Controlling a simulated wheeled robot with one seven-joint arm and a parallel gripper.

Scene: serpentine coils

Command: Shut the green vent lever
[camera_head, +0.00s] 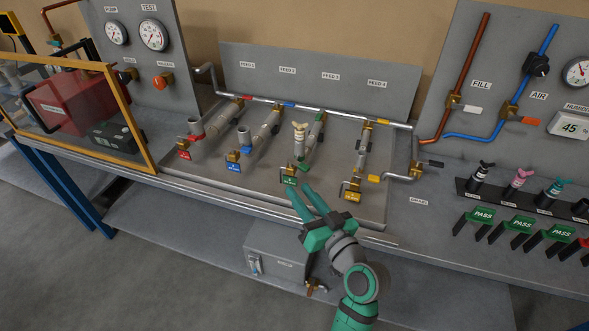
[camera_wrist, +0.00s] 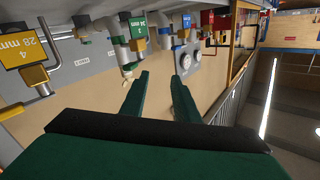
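The green-marked line is the third of the feed lines in the head view. It has a green tag (camera_head: 290,181) at its front end, a green lower handle (camera_head: 303,163) and a green upper handle (camera_head: 320,117). I cannot tell which of these is the vent lever, as no vent label is readable. My gripper (camera_head: 301,188) is just in front of the green tag and appears apart from it. In the wrist view the two fingers (camera_wrist: 160,85) are spread with nothing between them.
Red (camera_head: 184,155), blue (camera_head: 233,168) and yellow (camera_head: 352,196) tagged lines stand beside the green one. A metal pipe (camera_head: 340,113) runs behind them. A rail (camera_head: 270,208) edges the bench front. An orange-framed clear panel (camera_head: 128,120) stands at left.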

